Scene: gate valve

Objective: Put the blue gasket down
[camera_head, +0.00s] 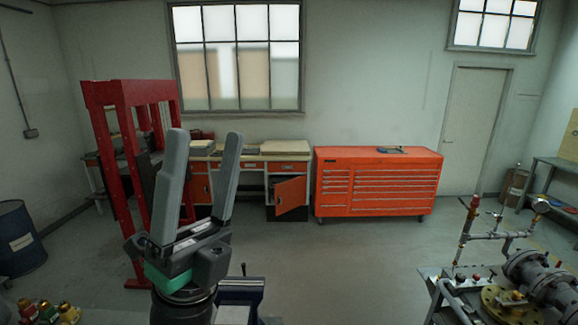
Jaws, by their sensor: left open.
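My left gripper (206,138) stands in the foreground left of centre, its two grey fingers pointing up and spread apart. Nothing shows between the fingers. I cannot make out the blue gasket for certain in this view. A gate valve assembly (540,275) with grey flanged bodies and thin pipes sits on a bench at the lower right. A brass-coloured flange (507,303) lies at its near side. My right gripper is not in view.
A blue vise (238,290) is just right of my left wrist. Brass fittings (50,312) sit at the lower left, near a blue drum (20,238). A red press frame (118,190), a workbench and an orange tool cabinet (378,183) stand behind. The middle floor is clear.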

